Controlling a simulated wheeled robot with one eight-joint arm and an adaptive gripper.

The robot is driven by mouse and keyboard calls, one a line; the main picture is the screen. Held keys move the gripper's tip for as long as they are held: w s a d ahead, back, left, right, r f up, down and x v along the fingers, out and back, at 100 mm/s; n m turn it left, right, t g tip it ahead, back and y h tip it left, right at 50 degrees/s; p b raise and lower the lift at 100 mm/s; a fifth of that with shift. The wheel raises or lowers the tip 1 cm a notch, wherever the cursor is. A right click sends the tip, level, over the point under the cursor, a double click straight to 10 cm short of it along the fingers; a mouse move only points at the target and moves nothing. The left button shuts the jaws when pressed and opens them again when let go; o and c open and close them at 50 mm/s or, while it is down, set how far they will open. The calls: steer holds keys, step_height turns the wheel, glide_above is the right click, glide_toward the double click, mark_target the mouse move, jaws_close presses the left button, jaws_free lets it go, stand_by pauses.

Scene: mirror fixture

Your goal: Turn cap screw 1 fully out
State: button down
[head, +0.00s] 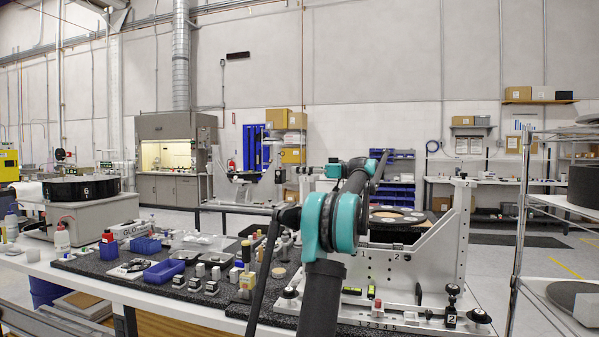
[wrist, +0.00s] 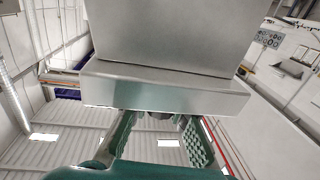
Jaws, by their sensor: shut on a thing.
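In the wrist view my gripper (wrist: 157,124) has its two green textured fingers on either side of a small dark screw head (wrist: 160,115). I take it for cap screw 1; no number shows there. It sits against the lower edge of a grey metal block (wrist: 165,88), and its lower part is hidden. In the head view the pale mirror fixture (head: 435,250) stands on the bench at the right, marked 1 and 2 on its front, with a round disc (head: 397,216) on it. My arm crosses in front of it, and my fingertips cannot be made out there.
A dark mat (head: 95,262) on the bench holds blue bins (head: 165,271), small blocks and bottles left of my arm. Knobs and small parts (head: 451,300) lie at the fixture's front. A wire shelf (head: 522,200) stands at the far right.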

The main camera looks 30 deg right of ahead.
stand_by(0.4)
steer(key=c, duration=1.5)
jaws_free()
steer(key=shift+o, duration=0.2)
steer(key=v, duration=1.2)
